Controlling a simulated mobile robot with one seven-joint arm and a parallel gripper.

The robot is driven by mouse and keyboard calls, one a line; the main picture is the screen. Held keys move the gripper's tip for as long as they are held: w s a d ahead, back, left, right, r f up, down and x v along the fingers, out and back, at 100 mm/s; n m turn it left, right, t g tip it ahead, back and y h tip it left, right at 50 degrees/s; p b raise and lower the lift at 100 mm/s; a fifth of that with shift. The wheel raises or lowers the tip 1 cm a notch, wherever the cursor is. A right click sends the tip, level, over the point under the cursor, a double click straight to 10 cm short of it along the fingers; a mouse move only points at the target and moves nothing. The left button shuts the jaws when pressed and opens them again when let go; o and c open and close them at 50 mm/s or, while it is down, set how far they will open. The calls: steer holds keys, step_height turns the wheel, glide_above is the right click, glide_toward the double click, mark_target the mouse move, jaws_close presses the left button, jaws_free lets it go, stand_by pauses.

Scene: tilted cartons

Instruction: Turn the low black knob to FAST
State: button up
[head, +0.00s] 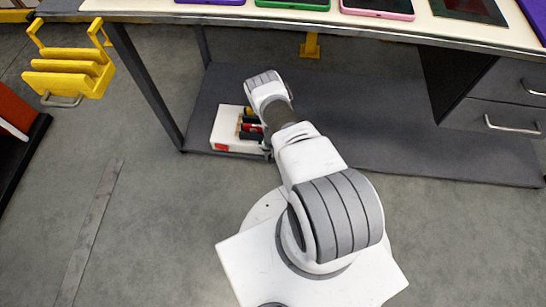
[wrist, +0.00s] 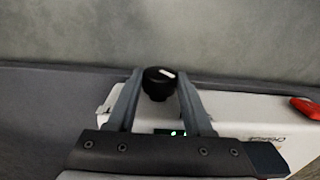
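The black knob (wrist: 158,84) is round, with a white pointer mark near its top right edge in the wrist view. It sits on a white charger box (wrist: 245,112). My gripper (wrist: 160,80) is open, with one finger on each side of the knob. The gap looks narrow; I cannot tell whether either finger touches it. A small green display (wrist: 170,132) shows partly behind the gripper's body. No FAST label is readable. In the head view the box (head: 226,124) lies on the low shelf, and my arm hides the knob.
A red part (wrist: 306,106) lies on the box's right side in the wrist view. The low dark shelf (head: 360,140) is clear to the right, under the workbench (head: 400,32). Drawers (head: 505,95) stand at right. A yellow rack (head: 70,70) is at left.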

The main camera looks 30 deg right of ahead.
jaws_close()
steer(key=shift+s+d+t+y+p, duration=0.15)
steer(key=shift+t+y+p, duration=0.15)
steer(key=shift+y, duration=0.2)
steer(key=shift+w+d+t+y+p, duration=0.1)
steer(key=shift+t+y+p, duration=0.05)
steer(key=shift+t+y, duration=0.3)
steer(key=shift+s+d+f+t+y+b, duration=0.1)
steer(key=shift+t+y+b, duration=0.1)
steer(key=shift+t+y, duration=0.25)
steer(key=shift+d+t+y+b, duration=0.1)
steer(key=shift+t+y+b, duration=0.1)
steer(key=shift+y, duration=0.4)
steer(key=shift+t+y, duration=0.5)
steer(key=shift+y, duration=0.7)
